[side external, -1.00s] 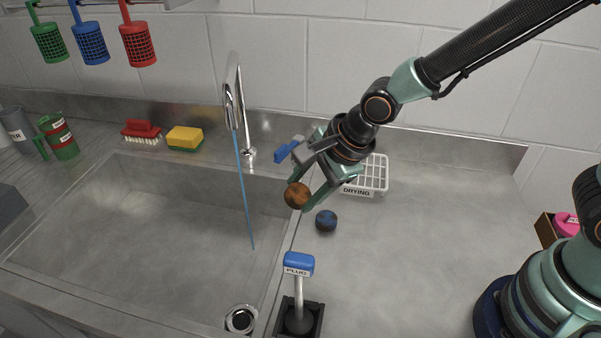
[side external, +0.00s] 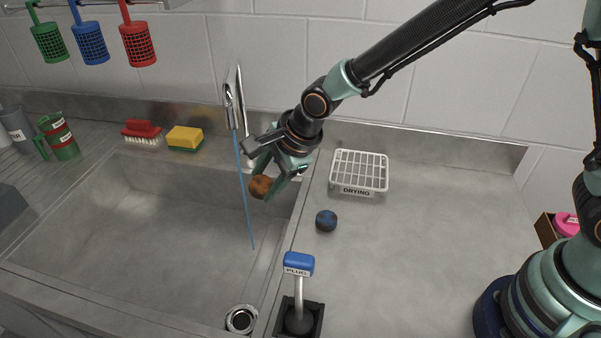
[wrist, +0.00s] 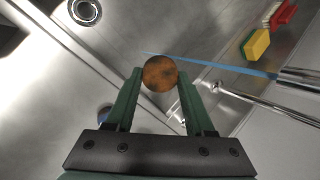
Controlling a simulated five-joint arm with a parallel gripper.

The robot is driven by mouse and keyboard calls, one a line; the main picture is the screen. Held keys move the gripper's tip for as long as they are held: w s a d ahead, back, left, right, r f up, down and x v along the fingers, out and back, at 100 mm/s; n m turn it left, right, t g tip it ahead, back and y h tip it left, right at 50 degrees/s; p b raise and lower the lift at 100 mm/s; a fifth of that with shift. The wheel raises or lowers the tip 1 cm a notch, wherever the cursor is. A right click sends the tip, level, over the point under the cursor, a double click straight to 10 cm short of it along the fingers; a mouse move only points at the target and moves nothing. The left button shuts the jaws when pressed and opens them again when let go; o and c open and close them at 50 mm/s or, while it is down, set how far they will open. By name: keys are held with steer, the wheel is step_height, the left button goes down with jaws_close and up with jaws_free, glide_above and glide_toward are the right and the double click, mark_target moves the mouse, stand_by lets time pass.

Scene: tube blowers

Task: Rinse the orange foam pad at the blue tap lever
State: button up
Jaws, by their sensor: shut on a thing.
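The orange foam pad (side external: 260,187) is round, with dark brown stains. My gripper (side external: 267,182) is shut on it above the right part of the sink; the wrist view also shows the pad (wrist: 160,73) between the fingertips. A thin blue water stream (side external: 245,195) runs from the chrome tap (side external: 230,98) into the sink, just left of the pad. In the wrist view the stream (wrist: 215,64) passes close by the pad's edge; I cannot tell whether they touch.
A dark-stained blue pad (side external: 326,220) lies on the counter near a white DRYING rack (side external: 359,173). A sponge (side external: 185,137) and red brush (side external: 142,130) sit behind the sink (side external: 150,240).

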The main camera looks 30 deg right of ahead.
steer(key=w+a+f, duration=0.1)
steer(key=w+a, duration=0.1)
steer(key=w, duration=0.3)
steer(key=shift+w+a, duration=0.15)
steer(key=shift+a, duration=0.25)
steer(key=shift+f, duration=0.1)
steer(key=shift+d, duration=0.1)
stand_by(0.4)
steer(key=shift+w+d, duration=0.3)
steer(key=shift+d, duration=0.15)
steer(key=shift+a, duration=0.1)
steer(key=shift+s+a, duration=0.3)
steer(key=shift+a, duration=0.15)
steer(key=shift+w+d, duration=0.1)
steer(key=shift+d, duration=0.1)
steer(key=shift+w+d, duration=0.2)
steer(key=shift+d, duration=0.15)
steer(key=shift+s, duration=0.1)
